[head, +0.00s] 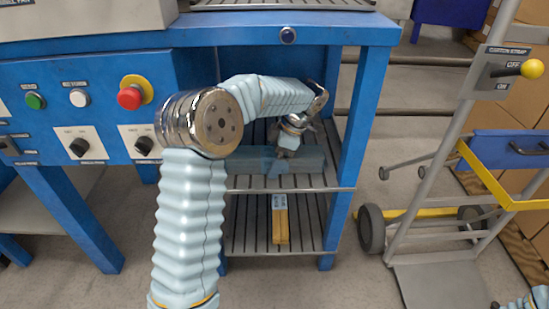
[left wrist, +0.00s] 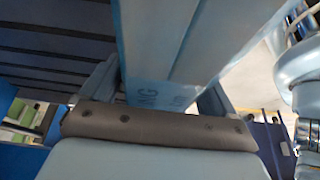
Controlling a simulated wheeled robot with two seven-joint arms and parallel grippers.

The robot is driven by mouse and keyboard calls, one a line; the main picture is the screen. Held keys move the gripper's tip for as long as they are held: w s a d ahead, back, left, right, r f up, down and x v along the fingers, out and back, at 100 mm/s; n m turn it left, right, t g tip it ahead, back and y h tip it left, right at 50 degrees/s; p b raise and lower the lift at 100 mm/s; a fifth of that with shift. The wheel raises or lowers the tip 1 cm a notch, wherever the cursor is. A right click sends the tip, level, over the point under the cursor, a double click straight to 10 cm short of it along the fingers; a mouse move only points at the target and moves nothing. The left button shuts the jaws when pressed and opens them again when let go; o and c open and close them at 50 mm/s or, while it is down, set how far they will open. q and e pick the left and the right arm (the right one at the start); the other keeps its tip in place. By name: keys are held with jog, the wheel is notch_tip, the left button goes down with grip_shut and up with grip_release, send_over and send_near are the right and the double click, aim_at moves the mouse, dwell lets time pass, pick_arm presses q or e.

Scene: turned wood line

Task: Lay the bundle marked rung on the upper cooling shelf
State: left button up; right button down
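The bundle marked rung (head: 250,160) is a pale blue, see-through-looking bundle lying crosswise over the slats of the upper cooling shelf (head: 328,189) in the head view. In the left wrist view the bundle (left wrist: 195,45) runs away from the palm, and the letters "NG" show on its near end. My left gripper (head: 286,153) reaches down to it from above, with a finger on each side, and looks shut on it. I cannot tell whether the bundle touches the slats. My right gripper is not in view; only a bit of my right arm shows at the lower right.
A yellow bundle with a label (head: 280,222) lies on the lower shelf (head: 308,225). Blue posts (head: 362,120) and the blue top (head: 250,28) frame the shelves. A control panel with a red button (head: 130,97) is at the left, a hand truck (head: 440,190) at the right.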

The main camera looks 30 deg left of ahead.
pick_arm(q)
jog(key=shift+r, duration=0.1)
jog(key=shift+w+r, duration=0.1)
jog(key=shift+r, duration=0.2)
jog(key=p+v, duration=0.2)
jog(key=v, duration=0.5)
jog(key=shift+d, duration=0.1)
